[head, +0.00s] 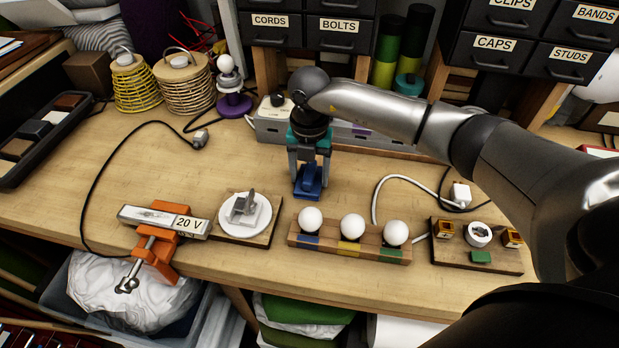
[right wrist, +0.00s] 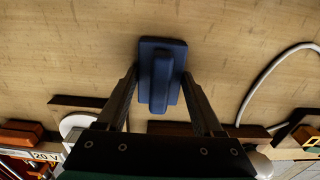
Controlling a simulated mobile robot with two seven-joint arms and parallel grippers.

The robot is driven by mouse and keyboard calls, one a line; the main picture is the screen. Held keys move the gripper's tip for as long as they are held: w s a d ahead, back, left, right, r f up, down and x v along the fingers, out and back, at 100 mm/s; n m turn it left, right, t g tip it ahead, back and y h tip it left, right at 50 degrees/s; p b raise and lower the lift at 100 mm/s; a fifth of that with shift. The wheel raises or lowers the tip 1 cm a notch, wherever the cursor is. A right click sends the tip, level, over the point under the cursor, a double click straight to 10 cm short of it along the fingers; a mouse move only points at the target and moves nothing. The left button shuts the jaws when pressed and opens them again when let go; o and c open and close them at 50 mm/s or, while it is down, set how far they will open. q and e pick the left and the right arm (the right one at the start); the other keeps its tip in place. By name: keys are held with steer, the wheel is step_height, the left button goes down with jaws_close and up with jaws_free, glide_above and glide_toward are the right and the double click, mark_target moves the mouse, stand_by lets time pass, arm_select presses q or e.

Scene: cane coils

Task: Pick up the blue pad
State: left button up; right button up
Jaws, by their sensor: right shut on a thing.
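The blue pad (head: 309,187) is a small dark blue block with a raised grip on a flat base, near the middle of the bench in the head view. My right gripper (head: 309,168) points down over it, with a finger on either side of its raised grip. In the right wrist view the pad (right wrist: 163,75) sits between the two fingertips (right wrist: 161,78), and the gripper is shut on it. I cannot tell whether its base touches the wood. My left gripper is not in view.
A rack with three white balls (head: 351,247) stands in front of the pad. A white disc on a board (head: 245,219) is front left, beside an orange clamp (head: 156,245). A grey box (head: 271,125) is behind the gripper. Bare wood (head: 160,165) lies to the left.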

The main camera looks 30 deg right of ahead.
mark_target(309, 170)
steer(key=shift+r, duration=0.1)
step_height(309, 170, up, 20)
steer(key=p, duration=0.1)
steer(key=shift+p, duration=0.35)
